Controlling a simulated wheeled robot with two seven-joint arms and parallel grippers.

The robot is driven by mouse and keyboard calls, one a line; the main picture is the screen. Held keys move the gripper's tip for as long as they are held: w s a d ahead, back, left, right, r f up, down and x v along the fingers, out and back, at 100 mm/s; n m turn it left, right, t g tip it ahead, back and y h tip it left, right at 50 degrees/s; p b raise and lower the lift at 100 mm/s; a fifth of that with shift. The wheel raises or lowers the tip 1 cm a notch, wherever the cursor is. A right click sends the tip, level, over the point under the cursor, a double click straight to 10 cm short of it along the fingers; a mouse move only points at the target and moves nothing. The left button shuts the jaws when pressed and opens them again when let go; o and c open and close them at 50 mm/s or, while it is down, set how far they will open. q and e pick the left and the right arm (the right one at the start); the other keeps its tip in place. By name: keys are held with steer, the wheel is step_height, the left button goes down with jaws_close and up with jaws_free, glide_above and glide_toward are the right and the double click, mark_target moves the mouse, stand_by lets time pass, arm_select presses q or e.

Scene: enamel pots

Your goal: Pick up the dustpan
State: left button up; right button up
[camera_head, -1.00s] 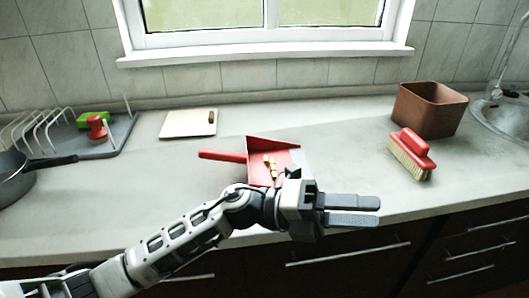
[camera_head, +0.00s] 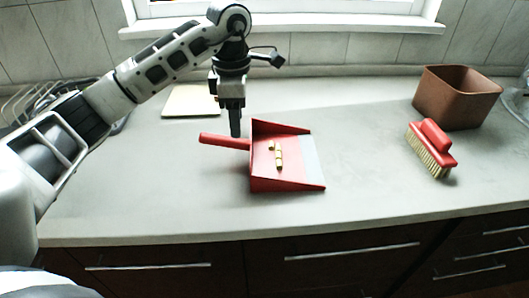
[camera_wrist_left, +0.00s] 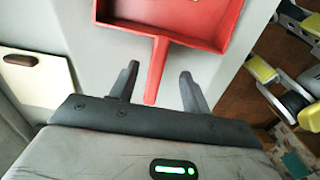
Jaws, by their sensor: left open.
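The red dustpan (camera_head: 290,172) lies on the grey counter, with its handle (camera_head: 224,141) pointing left and small yellowish pieces (camera_head: 277,156) in its pan. My left gripper (camera_head: 236,134) points down just above the handle, near where it meets the pan. In the left wrist view the gripper (camera_wrist_left: 160,85) is open, and the red handle (camera_wrist_left: 157,70) runs between its two fingers without visible contact. The pan (camera_wrist_left: 185,22) is at the top of that view. My right gripper does not show.
A red-backed brush (camera_head: 432,148) and a brown bin (camera_head: 455,97) stand on the right of the counter. A pale cutting board (camera_head: 190,101) lies behind my left arm. The dish rack (camera_head: 25,97) is partly hidden by the arm. The counter's front is clear.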

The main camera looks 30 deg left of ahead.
mark_target(237, 148)
arm_select(q)
step_height(237, 148, down, 4)
steer(key=shift+f, duration=0.1)
steer(key=f, duration=0.1)
steer(key=f+p, duration=0.1)
steer(key=f, duration=0.3)
steer(key=shift+a, duration=0.25)
steer(key=c, duration=1)
jaws_close()
steer(key=shift+r, duration=0.15)
